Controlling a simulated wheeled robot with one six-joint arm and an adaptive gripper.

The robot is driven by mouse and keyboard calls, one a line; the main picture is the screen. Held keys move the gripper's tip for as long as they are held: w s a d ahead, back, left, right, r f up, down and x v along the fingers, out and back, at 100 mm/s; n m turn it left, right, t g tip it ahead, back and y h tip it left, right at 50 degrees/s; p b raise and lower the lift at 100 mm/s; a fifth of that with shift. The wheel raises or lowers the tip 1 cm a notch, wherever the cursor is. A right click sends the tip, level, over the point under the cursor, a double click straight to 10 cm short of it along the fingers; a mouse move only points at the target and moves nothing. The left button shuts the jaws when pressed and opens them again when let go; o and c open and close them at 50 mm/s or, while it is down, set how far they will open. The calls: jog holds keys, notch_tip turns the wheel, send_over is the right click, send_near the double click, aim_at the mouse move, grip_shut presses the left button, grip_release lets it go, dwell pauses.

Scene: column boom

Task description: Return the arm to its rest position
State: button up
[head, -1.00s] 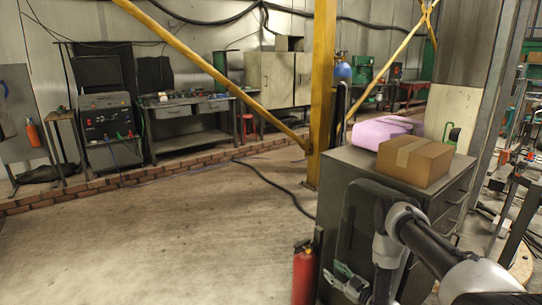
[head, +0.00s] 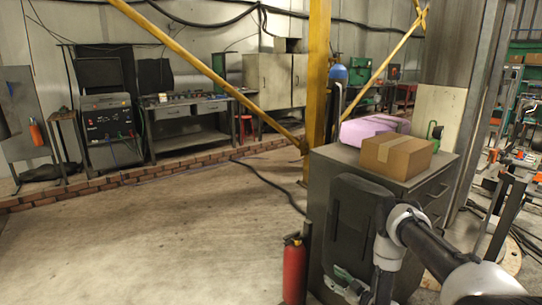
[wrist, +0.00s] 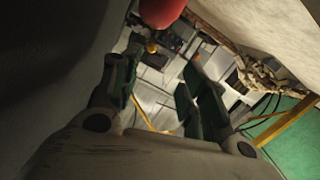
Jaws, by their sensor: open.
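My arm shows at the lower right of the head view, folded in front of a dark metal cabinet (head: 325,180). My gripper (head: 346,284) hangs low at the bottom of that view, beside a red fire extinguisher (head: 294,270). It is partly cut off by the bottom edge. In the wrist view my gripper (wrist: 160,88) has its two green-padded fingers spread apart with nothing between them. The red extinguisher also shows at the top of the wrist view (wrist: 160,10).
A cardboard box (head: 397,157) and a pink package (head: 368,129) sit on the cabinet. A yellow post (head: 318,75) stands behind it. A workbench (head: 190,125) lines the far wall behind a low brick edging (head: 130,178). The floor at left is clear.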

jog(key=s+d+f+m+g+h, duration=0.1)
jog(key=s+d+f+g+h, duration=0.25)
jog(key=s+f, duration=0.2)
jog(key=s+d+f+m+g+h, duration=0.25)
jog(key=s+f+g, duration=0.2)
jog(key=f, duration=0.25)
jog(key=s+d+r+m+g+h, duration=0.1)
jog(key=s+d+r+g+h, duration=0.15)
jog(key=r, duration=0.55)
jog(key=s+d+r+m+g+h, duration=0.1)
jog(key=d+r+g, duration=0.1)
jog(key=d+r, duration=0.35)
jog(key=s+d+r+m+g+h, duration=0.1)
jog(key=s+d+r+g, duration=0.1)
jog(key=r, duration=0.7)
jog(key=s+a+r+m+t, duration=0.1)
jog(key=s+r, duration=0.6)
jog(key=r, duration=0.8)
jog(key=s+a+r+m+t, duration=0.1)
jog(key=s+r, duration=0.7)
jog(key=r, duration=0.8)
jog(key=s+a+r+m+t, duration=0.1)
jog(key=s+a+r+t, duration=0.2)
jog(key=s+r, duration=0.5)
notch_tip(320, 180, up, 8)
jog(key=shift+f, duration=0.1)
jog(key=shift+a+m, duration=0.1)
jog(key=shift+m, duration=0.15)
